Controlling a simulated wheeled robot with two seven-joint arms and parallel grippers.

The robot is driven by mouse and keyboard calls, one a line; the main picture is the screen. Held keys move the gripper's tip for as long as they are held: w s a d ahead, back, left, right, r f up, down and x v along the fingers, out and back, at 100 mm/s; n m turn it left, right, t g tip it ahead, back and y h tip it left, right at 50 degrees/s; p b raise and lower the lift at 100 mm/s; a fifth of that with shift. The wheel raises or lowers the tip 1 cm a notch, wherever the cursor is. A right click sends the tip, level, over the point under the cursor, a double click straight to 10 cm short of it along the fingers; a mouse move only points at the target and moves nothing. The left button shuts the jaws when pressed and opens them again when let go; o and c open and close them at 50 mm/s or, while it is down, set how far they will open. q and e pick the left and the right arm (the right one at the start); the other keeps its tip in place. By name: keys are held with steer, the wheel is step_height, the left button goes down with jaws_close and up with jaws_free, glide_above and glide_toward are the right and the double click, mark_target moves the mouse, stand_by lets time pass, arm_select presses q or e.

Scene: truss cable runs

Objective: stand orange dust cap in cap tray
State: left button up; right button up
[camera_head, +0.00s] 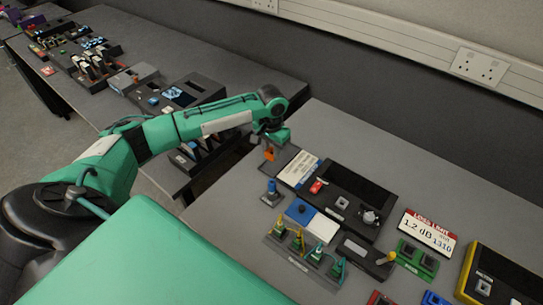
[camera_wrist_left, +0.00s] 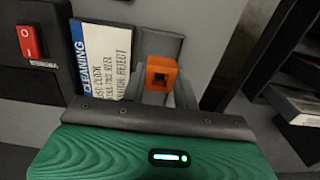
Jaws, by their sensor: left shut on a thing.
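In the left wrist view, the cap (camera_wrist_left: 160,75) shows a dark square opening and sits between the grey fingers (camera_wrist_left: 163,88). A flat grey piece (camera_wrist_left: 163,43) lies beyond the cap, beside the cleaning card; it may be the cap tray, but I cannot tell. Whether the cap touches anything below is hidden. My right gripper is not in view.
The white-and-blue cleaning card (camera_head: 299,169) lies beside a black unit (camera_head: 347,194) with a red switch (camera_head: 317,186). Connector blocks (camera_head: 306,257) and a loss limit sign (camera_head: 428,231) stand further right. A gap separates this bench from the left bench. Bench behind the units is clear.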

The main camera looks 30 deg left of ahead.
mark_target(271, 154)
arm_select(q)
step_height(271, 154, down, 4)
steer(key=shift+r, duration=0.2)
steer(key=shift+f, duration=0.2)
steer(key=shift+f+p, duration=0.35)
steer(key=shift+p, duration=0.05)
steer(key=o, duration=0.9)
steer(key=shift+o, duration=0.2)
